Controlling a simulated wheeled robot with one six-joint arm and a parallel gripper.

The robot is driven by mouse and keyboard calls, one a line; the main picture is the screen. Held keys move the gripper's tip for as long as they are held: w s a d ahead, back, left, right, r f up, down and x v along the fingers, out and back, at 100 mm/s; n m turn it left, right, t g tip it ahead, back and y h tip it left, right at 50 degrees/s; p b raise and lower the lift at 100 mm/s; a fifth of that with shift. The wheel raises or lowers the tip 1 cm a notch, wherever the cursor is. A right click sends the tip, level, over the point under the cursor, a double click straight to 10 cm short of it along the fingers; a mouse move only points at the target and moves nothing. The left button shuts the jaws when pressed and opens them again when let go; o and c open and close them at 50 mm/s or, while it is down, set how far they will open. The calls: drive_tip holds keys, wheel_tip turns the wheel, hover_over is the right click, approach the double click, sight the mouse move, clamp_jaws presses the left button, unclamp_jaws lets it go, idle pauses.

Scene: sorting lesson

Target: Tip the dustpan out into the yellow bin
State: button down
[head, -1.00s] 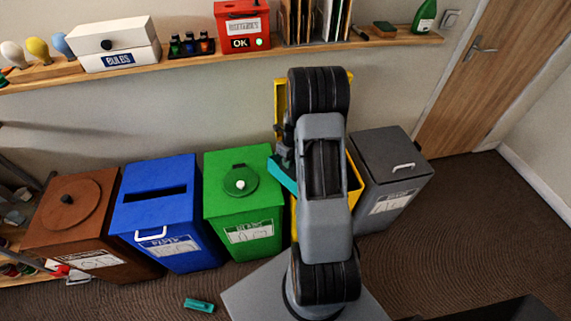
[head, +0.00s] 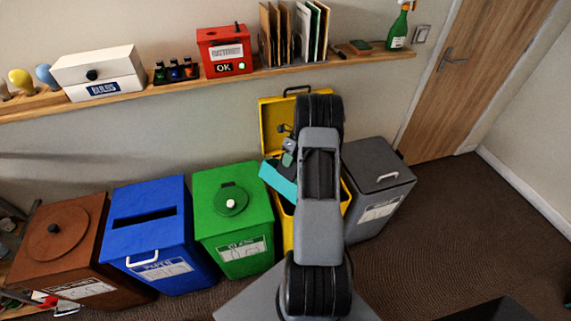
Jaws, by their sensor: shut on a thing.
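The yellow bin (head: 287,236) stands between the green bin and the grey bin, its lid (head: 271,118) raised against the wall. My arm hides much of its opening. My gripper (head: 288,158) is over the bin, partly hidden behind my arm, and shut on the teal dustpan. The dustpan (head: 277,181) shows at the left of my arm, tilted, above the bin's left part near the green bin's edge. Whether anything lies in the dustpan cannot be seen.
The green bin (head: 256,215), blue bin (head: 168,200) and brown bin (head: 88,262) stand to the left, the grey bin (head: 376,165) to the right. A wall shelf (head: 190,88) with boxes and bottles runs above. Floor (head: 460,220) at right is clear.

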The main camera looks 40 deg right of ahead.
drive_tip(key=w+d+r+y+b, duration=0.1)
drive_tip(key=d+y+b, duration=0.1)
drive_tip(key=d, duration=0.5)
drive_tip(key=shift+d+r+g+y+b, duration=0.3)
drive_tip(key=shift+d+r+y+b, duration=0.1)
drive_tip(key=shift+y, duration=0.5)
idle(0.6)
drive_tip(key=shift+p, duration=0.3)
idle(0.7)
drive_tip(key=shift+r, duration=0.1)
